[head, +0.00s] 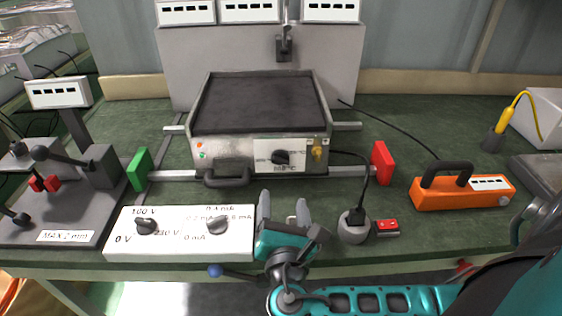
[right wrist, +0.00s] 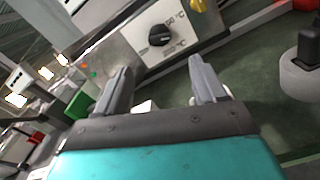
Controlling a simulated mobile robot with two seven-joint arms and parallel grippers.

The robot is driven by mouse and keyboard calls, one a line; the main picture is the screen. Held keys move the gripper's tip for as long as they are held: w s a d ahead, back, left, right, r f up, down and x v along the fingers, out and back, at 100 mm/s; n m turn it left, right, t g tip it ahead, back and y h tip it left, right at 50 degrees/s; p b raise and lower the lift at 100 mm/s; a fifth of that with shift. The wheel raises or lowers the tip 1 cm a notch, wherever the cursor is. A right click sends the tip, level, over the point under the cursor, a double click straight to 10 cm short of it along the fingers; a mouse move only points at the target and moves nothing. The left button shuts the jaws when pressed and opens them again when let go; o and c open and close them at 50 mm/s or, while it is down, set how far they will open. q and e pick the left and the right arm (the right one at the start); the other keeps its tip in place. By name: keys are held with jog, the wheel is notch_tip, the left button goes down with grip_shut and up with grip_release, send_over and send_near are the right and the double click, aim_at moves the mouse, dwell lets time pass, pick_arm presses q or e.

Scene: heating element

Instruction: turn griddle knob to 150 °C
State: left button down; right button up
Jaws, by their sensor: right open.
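The griddle (head: 258,103) has a dark flat plate and a metal front, and stands in the middle of the bench. Its black knob (head: 281,157) sits on a white dial plate at the right of the front panel. In the right wrist view the knob (right wrist: 159,35) lies ahead of the fingers, apart from them. The dial lettering is too small to read surely. My right gripper (head: 284,208) is open and empty, in front of and below the knob, beside the white control box. It also shows in the right wrist view (right wrist: 162,85). My left gripper is not in view.
A white control box (head: 180,245) with two black knobs stands at the front edge. A grey socket (head: 354,228) with a plugged cable is right of my gripper. An orange device (head: 460,194) stands further right. Green (head: 139,169) and red (head: 382,163) blocks flank the griddle.

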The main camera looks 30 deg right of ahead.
jog(key=x, duration=1.1)
jog(key=shift+w+d, duration=0.1)
jog(key=shift+c, duration=0.3)
jog(key=c, duration=1)
jog(key=shift+m, duration=0.9)
jog(key=o, duration=1.1)
jog(key=shift+c, duration=0.2)
send_near(281, 164)
jog(key=v, duration=0.4)
jog(key=shift+a, duration=0.25)
